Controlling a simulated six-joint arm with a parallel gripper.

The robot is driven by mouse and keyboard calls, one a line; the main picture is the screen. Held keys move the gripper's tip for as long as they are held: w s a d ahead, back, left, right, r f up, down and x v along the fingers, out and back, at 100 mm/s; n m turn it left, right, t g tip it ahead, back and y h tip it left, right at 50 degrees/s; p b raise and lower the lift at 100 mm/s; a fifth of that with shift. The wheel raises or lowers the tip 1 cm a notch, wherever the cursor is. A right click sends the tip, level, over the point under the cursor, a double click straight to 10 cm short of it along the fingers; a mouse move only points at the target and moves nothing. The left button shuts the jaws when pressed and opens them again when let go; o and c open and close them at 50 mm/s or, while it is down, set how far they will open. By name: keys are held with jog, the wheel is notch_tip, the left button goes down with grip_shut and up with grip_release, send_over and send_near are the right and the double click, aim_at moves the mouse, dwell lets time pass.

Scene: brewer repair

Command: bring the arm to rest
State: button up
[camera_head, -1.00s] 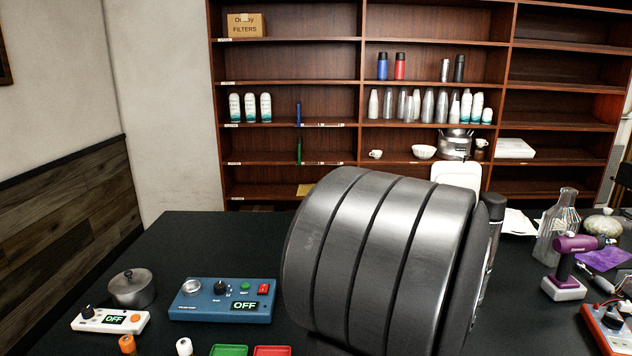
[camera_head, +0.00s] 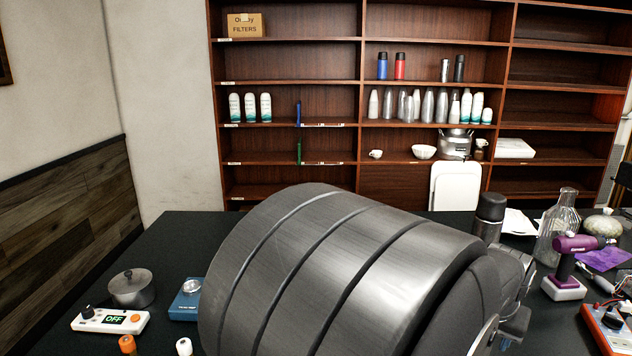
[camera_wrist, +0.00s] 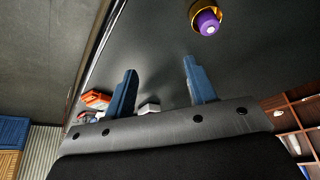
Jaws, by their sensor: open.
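My gripper (camera_wrist: 159,66) shows in the wrist view as two blue fingers standing apart, with nothing held between them. In the head view my large grey arm link fills the lower middle, over the dark table (camera_head: 180,240). Only a small bluish part of the gripper end shows at its lower right, so the fingers cannot be made out there. A purple-capped round item (camera_wrist: 207,22) lies beyond the fingers in the wrist view, apart from them.
On the right stand a dark bottle (camera_head: 489,216), a glass flask (camera_head: 560,225) and a purple tool (camera_head: 568,262). Shelves (camera_head: 285,60) stand behind.

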jog(key=w+d+n, duration=0.1)
jog(key=d, duration=1.8)
jog(key=w+a+f, duration=0.2)
jog(key=w+f, duration=0.2)
jog(key=w, duration=0.3)
jog(key=shift+w, duration=0.3)
jog(key=s+d+r, duration=0.2)
jog(key=s+r, duration=0.3)
jog(key=s, duration=0.3)
jog(key=a, duration=1)
jog(key=shift+s+a+r, duration=0.3)
jog(key=shift+r, duration=0.05)
